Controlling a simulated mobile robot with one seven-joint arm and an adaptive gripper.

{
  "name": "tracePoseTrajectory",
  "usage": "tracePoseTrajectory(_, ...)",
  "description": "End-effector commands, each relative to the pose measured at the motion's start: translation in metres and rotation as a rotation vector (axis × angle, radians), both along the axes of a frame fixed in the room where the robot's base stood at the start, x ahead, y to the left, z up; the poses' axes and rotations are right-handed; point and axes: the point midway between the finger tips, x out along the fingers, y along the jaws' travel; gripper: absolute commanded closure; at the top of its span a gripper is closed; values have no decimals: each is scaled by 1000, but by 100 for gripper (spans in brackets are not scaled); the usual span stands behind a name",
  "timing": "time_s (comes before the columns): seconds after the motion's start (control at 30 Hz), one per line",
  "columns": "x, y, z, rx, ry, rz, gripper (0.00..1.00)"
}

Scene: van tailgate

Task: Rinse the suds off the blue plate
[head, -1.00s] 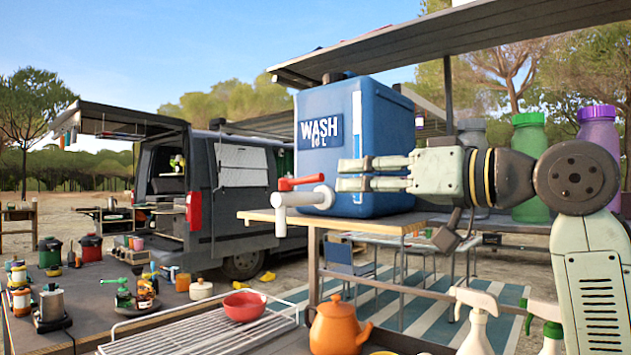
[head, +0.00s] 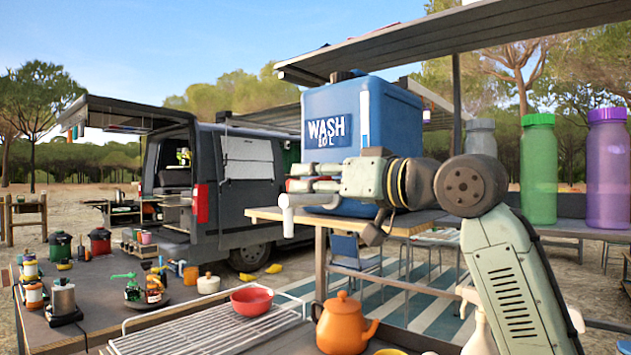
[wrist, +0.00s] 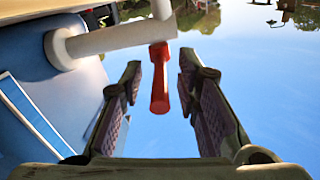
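A blue water jug (head: 385,130) with a "WASH" label stands on a wooden shelf (head: 370,226). Its white tap (head: 287,216) sticks out to the left over the shelf's end. The tap's red lever (wrist: 159,85) shows in the wrist view, between my fingers with a gap on each side. My gripper (wrist: 160,70) is open around the lever and does not visibly touch it. In the head view, my gripper (head: 302,185) is in front of the jug at tap height and mostly hides the lever. I see no blue plate or suds in any view.
A wire rack (head: 215,330) with a red bowl (head: 251,301) lies below the tap. An orange teapot (head: 341,322) and a spray bottle (head: 478,335) stand nearby. Several pots and bottles crowd the table's left end. Tall green (head: 538,170) and purple (head: 606,170) bottles stand behind my arm.

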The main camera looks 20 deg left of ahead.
Motion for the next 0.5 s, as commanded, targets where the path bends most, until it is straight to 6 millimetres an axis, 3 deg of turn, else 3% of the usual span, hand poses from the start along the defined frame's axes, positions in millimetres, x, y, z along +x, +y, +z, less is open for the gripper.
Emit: tracePoseTrajectory(0.5,0,0,0,-1,0,0,100)
